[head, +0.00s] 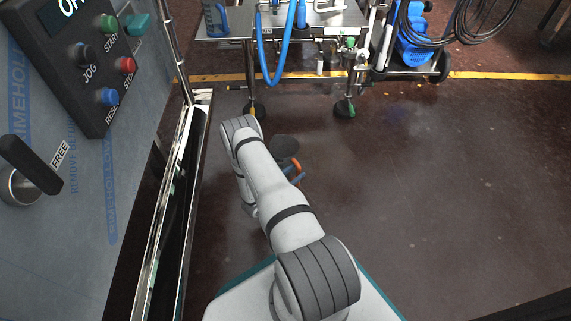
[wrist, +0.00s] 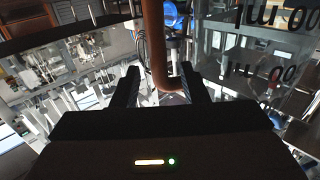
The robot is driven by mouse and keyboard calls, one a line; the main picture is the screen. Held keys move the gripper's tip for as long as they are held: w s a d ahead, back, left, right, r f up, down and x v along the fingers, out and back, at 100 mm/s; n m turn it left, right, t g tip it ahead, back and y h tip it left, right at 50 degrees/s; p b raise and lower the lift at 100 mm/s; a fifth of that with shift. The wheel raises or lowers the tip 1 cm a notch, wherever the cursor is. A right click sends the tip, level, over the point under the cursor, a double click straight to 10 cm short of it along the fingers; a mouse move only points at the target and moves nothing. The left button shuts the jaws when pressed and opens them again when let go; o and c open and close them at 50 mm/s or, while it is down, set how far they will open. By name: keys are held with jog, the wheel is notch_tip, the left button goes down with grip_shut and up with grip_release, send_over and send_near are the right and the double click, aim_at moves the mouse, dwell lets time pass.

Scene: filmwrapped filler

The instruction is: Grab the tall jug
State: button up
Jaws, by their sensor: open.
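My gripper (wrist: 161,88) is open in the wrist view, with its two dark fingers apart. A brown upright bar or pipe shows between and beyond them; I cannot tell how far off it is. In the head view my gripper is not clearly seen behind my arm. No jug can be identified for certain. A blue-grey upright container (head: 214,18) stands on the steel table at the top left of the head view, cut by the frame edge; it may be the tall jug. In the wrist view, a clear surface with large dark lettering (wrist: 262,72) shows at the right; what it belongs to is unclear.
A machine with a button panel (head: 90,60) and a steel rail (head: 165,225) stands on the left. The steel table (head: 228,32) with a blue hose is at the back. Dark floor on the right is open.

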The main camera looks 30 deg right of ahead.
jog(key=shift+w+d, duration=0.2)
jog(key=shift+d, duration=0.95)
grip_shut()
